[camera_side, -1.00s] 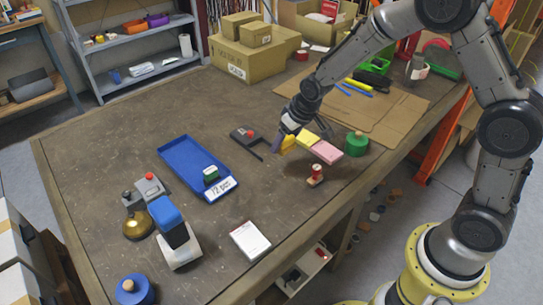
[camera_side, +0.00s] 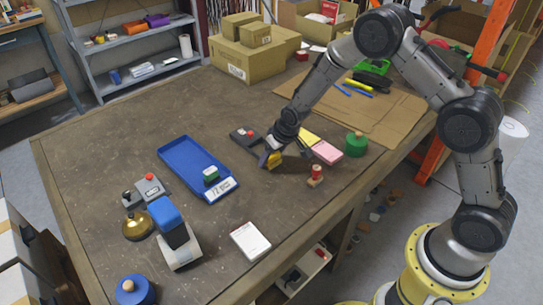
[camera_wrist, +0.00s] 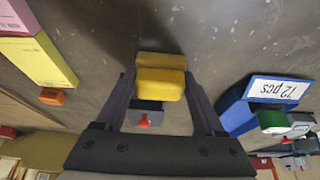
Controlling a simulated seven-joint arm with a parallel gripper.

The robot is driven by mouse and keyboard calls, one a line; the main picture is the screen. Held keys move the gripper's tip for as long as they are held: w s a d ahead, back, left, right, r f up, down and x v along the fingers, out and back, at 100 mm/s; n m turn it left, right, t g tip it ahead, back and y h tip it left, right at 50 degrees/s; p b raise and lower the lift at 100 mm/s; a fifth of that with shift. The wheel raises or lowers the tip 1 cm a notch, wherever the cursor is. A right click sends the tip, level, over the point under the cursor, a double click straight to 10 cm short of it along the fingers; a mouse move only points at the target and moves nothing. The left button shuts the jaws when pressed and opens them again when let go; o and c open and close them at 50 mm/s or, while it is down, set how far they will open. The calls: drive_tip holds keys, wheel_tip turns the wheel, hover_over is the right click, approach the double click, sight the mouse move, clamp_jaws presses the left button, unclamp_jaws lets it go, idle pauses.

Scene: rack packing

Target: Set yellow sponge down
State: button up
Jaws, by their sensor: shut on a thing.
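The yellow sponge (camera_side: 275,161) is held between the fingers of my gripper (camera_side: 269,157), low over the middle of the table. In the wrist view the yellow sponge (camera_wrist: 160,83) sits between the two dark fingers of my gripper (camera_wrist: 159,80), with a brownish-yellow face at its far side. I cannot tell whether the sponge touches the table. The gripper is right of the blue tray (camera_side: 183,158) and left of the yellow pad (camera_side: 309,138).
A dark device with a red button (camera_side: 246,136) lies close behind the gripper. A pink pad (camera_side: 327,152), a green round container (camera_side: 356,143) and a small red-topped stamp (camera_side: 315,176) are to the right. Bare table lies in front of the gripper.

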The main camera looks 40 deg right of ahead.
drive_tip(key=shift+f, duration=0.15)
drive_tip(key=o, duration=1.3)
drive_tip(key=shift+s+r, duration=0.1)
drive_tip(key=shift+r, duration=0.45)
drive_tip(key=v, duration=1.1)
drive_tip(key=shift+s+r, duration=0.1)
drive_tip(key=shift+r, duration=0.1)
drive_tip(key=s+d+r, duration=0.1)
drive_tip(key=s+r, duration=1.5)
drive_tip(key=s, duration=0.3)
drive_tip(key=shift+t, duration=0.5)
drive_tip(key=s, duration=1.2)
drive_tip(key=shift+d, duration=0.25)
